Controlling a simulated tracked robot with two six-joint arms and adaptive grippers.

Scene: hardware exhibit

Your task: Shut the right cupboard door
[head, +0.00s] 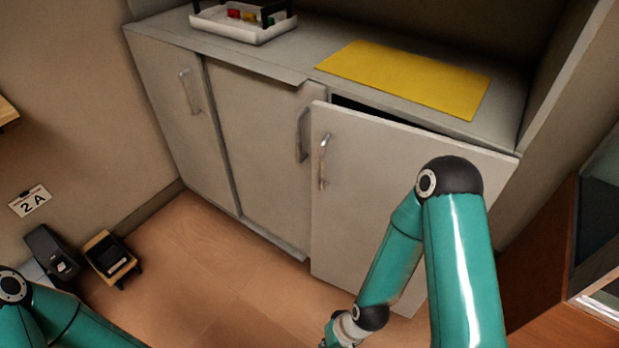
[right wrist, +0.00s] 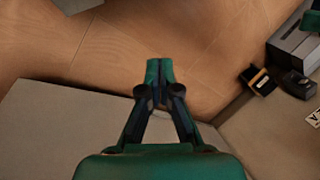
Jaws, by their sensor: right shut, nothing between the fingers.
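The right cupboard door (head: 375,185) is light grey with a metal bar handle (head: 324,160). It stands ajar, with its left edge out from the cupboard and a dark gap along its top. My right arm crosses in front of its right part in the head view. My right gripper (head: 335,338) is partly cut off at the bottom edge, low near the door's lower part. In the right wrist view it (right wrist: 160,72) is shut and empty, above the wooden floor. Whether it touches the door cannot be told. My left gripper is out of view.
The other cupboard doors (head: 165,110) are on the left. A yellow mat (head: 405,78) and a white tray (head: 243,28) lie on the countertop. A brown cabinet (head: 545,260) stands right.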

